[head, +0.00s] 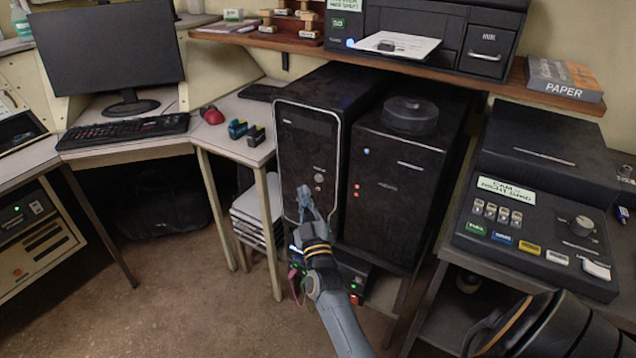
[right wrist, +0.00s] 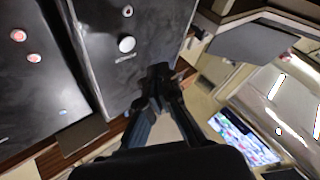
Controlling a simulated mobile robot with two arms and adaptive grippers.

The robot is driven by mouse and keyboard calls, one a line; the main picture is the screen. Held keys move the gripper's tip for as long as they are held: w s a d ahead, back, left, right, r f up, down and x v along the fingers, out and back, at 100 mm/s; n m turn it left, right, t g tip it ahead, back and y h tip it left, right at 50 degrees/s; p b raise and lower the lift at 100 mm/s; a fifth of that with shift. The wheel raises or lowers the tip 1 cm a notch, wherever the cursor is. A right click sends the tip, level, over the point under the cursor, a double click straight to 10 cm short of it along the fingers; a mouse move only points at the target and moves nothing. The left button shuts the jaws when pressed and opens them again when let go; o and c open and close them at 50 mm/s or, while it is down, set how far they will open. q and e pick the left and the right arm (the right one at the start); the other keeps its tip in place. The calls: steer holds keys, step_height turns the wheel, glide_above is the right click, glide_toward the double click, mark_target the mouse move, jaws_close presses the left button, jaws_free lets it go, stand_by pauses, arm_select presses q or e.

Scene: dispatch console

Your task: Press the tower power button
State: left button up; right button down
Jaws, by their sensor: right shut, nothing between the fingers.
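The black tower with a silver frame (head: 308,120) stands upright on the low stand in the head view. Its front has a few small round buttons (head: 319,178) low on the panel. In the right wrist view the tower front (right wrist: 112,75) shows a pale round button (right wrist: 127,44) and a smaller one above it. My right gripper (head: 305,196) is shut and empty, in front of the tower's lower front, just below the buttons in the head view. In the right wrist view its fingertips (right wrist: 160,75) appear below and right of the pale button; I cannot tell whether they touch the panel. My left gripper is not in view.
A second black tower (head: 395,190) with red lights stands close on the right. A small desk (head: 235,148) with a red mouse is at the left. A wooden shelf (head: 455,77) with a printer overhangs the towers. A control console (head: 530,235) stands at the right.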

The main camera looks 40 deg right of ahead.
mark_target(319, 178)
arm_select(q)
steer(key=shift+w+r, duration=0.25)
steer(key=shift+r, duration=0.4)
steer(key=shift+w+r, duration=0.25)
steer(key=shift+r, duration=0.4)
arm_select(e)
steer(key=shift+w+d, duration=0.35)
steer(key=shift+d, duration=0.45)
steer(key=shift+w+d, duration=0.3)
steer(key=shift+d, duration=0.45)
steer(key=shift+d, duration=0.15)
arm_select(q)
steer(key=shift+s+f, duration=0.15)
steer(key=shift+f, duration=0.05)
arm_select(e)
steer(key=shift+w+d, duration=0.15)
steer(key=shift+d, duration=0.1)
